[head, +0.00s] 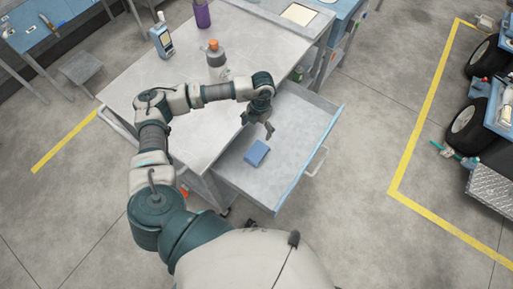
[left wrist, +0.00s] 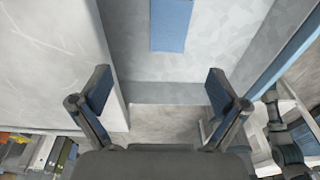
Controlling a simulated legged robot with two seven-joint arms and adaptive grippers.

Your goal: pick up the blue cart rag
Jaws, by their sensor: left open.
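The blue cart rag (head: 257,153) is a small folded rectangle lying flat on the floor of the open drawer (head: 296,133). It also shows at the top edge of the left wrist view (left wrist: 171,25), cut off by the frame. My left gripper (head: 257,127) is above the drawer, just up and left of the rag in the head view, and apart from it. In the left wrist view the jaws (left wrist: 160,92) are spread wide with nothing between them. My right gripper is not in view.
The drawer extends right from a grey cart (head: 185,70). On the cart top stand an orange-capped grey bottle (head: 216,56), a handheld device (head: 161,40) and a purple bottle (head: 202,14). The drawer's rim and handle (head: 317,161) stand at its right. Floor beyond is open.

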